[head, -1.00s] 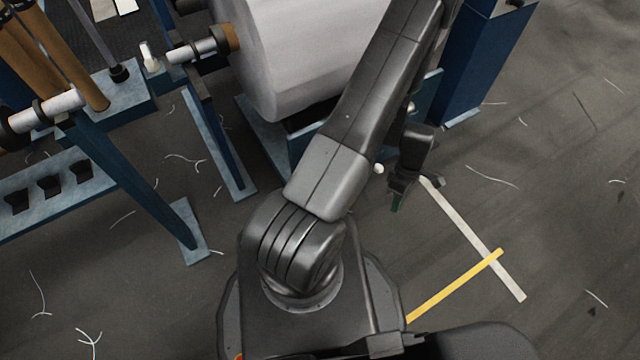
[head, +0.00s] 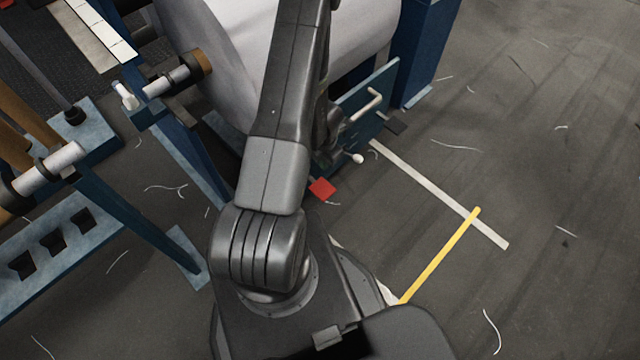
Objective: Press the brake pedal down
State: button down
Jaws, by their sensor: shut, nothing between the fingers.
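A small red pedal (head: 322,188) sits low at the foot of the loom's blue side panel, just right of my arm; I take it to be the brake pedal. A black pedal (head: 397,126) sticks out farther right on the same panel. My gripper (head: 325,160) is partly hidden behind my forearm, just above and behind the red pedal in the picture. It is shut and empty. I cannot tell whether it touches the pedal.
A blue panel (head: 378,88) carries a pale bent handle (head: 368,106) and a white-knobbed lever (head: 357,158) close to my gripper. A large white roll (head: 225,60) stands behind my arm. Floor at right is open, with white tape (head: 440,190) and yellow tape (head: 440,255).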

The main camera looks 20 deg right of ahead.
aim_at(323, 188)
notch_tip(323, 188, down, 14)
jog(key=b, duration=1.2)
jog(key=shift+w, duration=0.15)
